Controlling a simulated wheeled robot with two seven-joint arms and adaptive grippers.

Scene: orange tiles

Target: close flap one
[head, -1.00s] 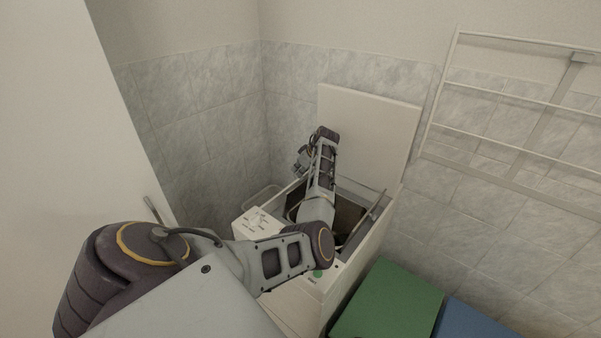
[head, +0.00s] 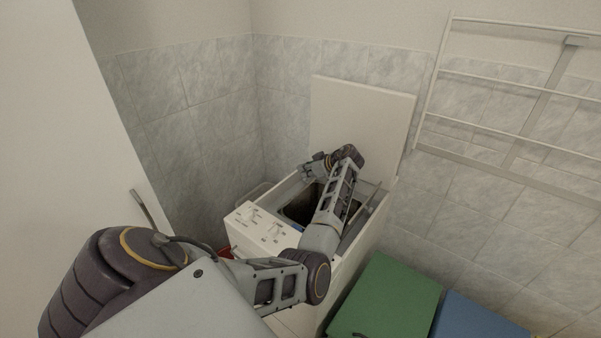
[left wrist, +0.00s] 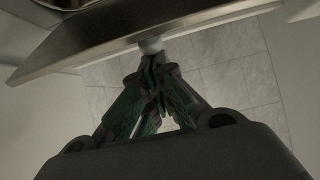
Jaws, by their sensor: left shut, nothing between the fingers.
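A white top-loading washing machine (head: 258,222) stands in the tiled corner with its large white lid (head: 350,115) upright at the back. Its drum opening (head: 300,207) is dark inside. A thin metal flap (head: 366,212) stands raised along the right side of the opening; my arm partly hides it. I cannot tell whether another flap is hidden. My left gripper (head: 310,172) is above the back of the opening, in front of the lid, shut and empty.
A green-topped box (head: 390,297) and a blue-topped one (head: 475,318) stand right of the machine. A white wall rack (head: 500,85) hangs at right. A large white panel (head: 50,150) fills the left. Something red (head: 226,252) shows left of the machine.

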